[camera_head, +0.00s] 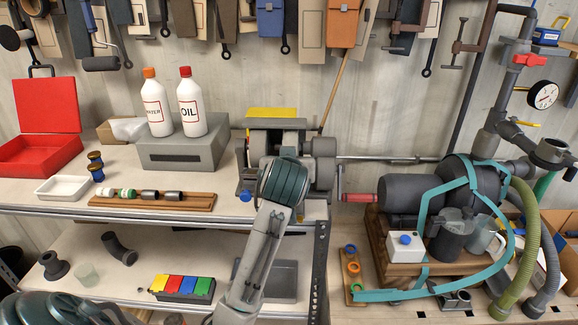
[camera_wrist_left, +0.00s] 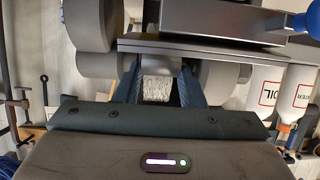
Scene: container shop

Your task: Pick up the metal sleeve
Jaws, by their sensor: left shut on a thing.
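My left arm rises through the middle of the head view, and its wrist covers the front of a grey machine with rollers (camera_head: 322,172). The left gripper is hidden there behind the wrist. In the left wrist view its two fingers (camera_wrist_left: 158,92) are shut on a pale, speckled piece, likely the metal sleeve (camera_wrist_left: 159,89). Most of it is hidden, and I cannot tell whether it touches the machine. Dark grey sleeves (camera_head: 150,195) lie beside green-and-white rings (camera_head: 110,193) on a wooden rack (camera_head: 205,203) at left. My right gripper is not in view.
Two bottles (camera_head: 190,110) stand on a grey box (camera_head: 182,155) behind the rack. A white tray (camera_head: 64,187) and open red toolbox (camera_head: 40,150) are further left. A pump (camera_head: 405,193) with hoses fills the right. The shelf front right of the rack looks clear.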

